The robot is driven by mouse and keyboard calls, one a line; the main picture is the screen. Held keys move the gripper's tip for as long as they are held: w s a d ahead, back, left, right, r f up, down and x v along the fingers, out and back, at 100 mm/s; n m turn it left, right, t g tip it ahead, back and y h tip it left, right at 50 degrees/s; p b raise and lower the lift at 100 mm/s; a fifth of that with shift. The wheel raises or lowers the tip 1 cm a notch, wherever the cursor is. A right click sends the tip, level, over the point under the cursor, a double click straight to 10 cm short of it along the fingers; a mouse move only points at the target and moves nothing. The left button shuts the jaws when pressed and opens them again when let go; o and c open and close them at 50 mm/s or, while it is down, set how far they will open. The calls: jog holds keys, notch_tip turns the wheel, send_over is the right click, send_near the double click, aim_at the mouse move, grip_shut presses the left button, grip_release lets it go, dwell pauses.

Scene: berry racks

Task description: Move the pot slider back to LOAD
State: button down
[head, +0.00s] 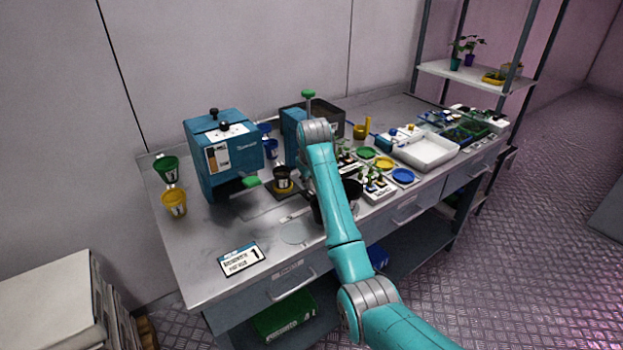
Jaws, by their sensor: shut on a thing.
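The pot slider (284,193) appears to be the dark and yellow base under a dark pot (283,176), to the right of the teal machine (205,185). The pot stands upright on it. My gripper (320,212) is low over the bench, just right of and in front of the pot. My teal arm hides most of it, including the fingertips. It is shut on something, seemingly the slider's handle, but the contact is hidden. No LOAD marking is readable in this view.
Green (167,168) and yellow (174,203) cups stand at left. A label card (242,259) lies at the front. Coloured dishes, seedlings and a white tray (428,153) fill the right side.

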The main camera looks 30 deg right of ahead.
jog(key=c, duration=1.2)
grip_release()
jog(key=shift+r, duration=0.1)
jog(key=v, duration=1.2)
jog(key=shift+s, duration=0.1)
